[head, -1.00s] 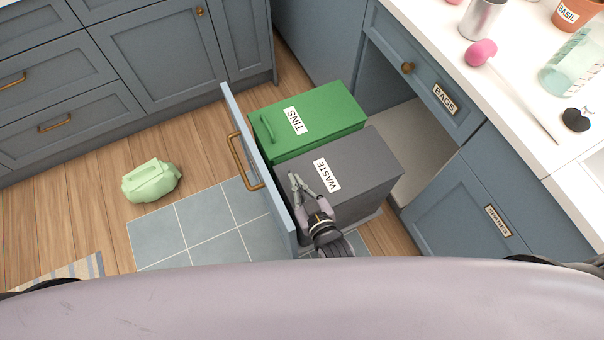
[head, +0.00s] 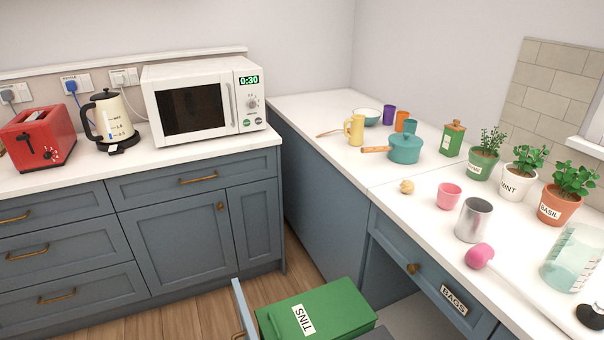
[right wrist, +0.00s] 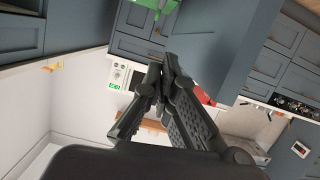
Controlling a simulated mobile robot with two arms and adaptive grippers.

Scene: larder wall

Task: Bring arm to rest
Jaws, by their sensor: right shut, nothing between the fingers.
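My right gripper (right wrist: 163,68) shows in the right wrist view with its dark fingers together and nothing between them. It hangs in free air, apart from the furniture behind it. The head view shows neither gripper. My left gripper is in no current view.
The pull-out with the green TINS bin (head: 322,310) stands open at the bottom of the head view. Its front panel (head: 243,310) juts into the floor. A microwave (head: 203,98) stands behind.

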